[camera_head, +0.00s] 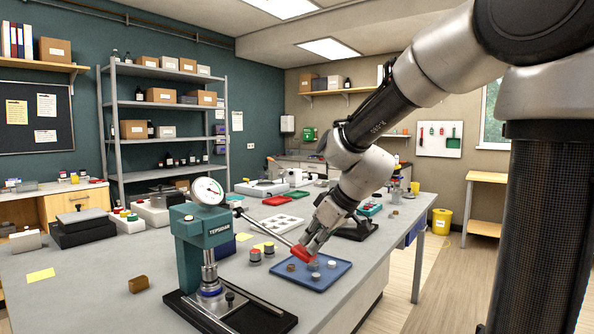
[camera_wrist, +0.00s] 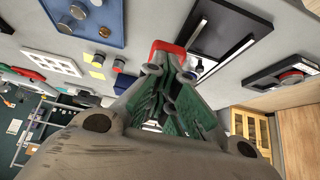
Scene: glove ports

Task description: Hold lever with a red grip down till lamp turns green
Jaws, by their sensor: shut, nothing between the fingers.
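A teal press (camera_head: 196,250) with a round dial gauge (camera_head: 207,192) stands on a dark base at the front of the bench. Its metal lever (camera_head: 262,230) slopes down to the right and ends in a red grip (camera_head: 301,255). My gripper (camera_head: 308,243) is shut and empty, with its fingertips right at the red grip, seemingly touching it from above. In the wrist view the red grip (camera_wrist: 166,48) shows just beyond the closed fingertips (camera_wrist: 163,72), which hide part of it. I cannot make out the lamp or its colour.
A blue tray (camera_head: 335,279) with small round pieces lies beneath the grip. The bench front left is mostly clear.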

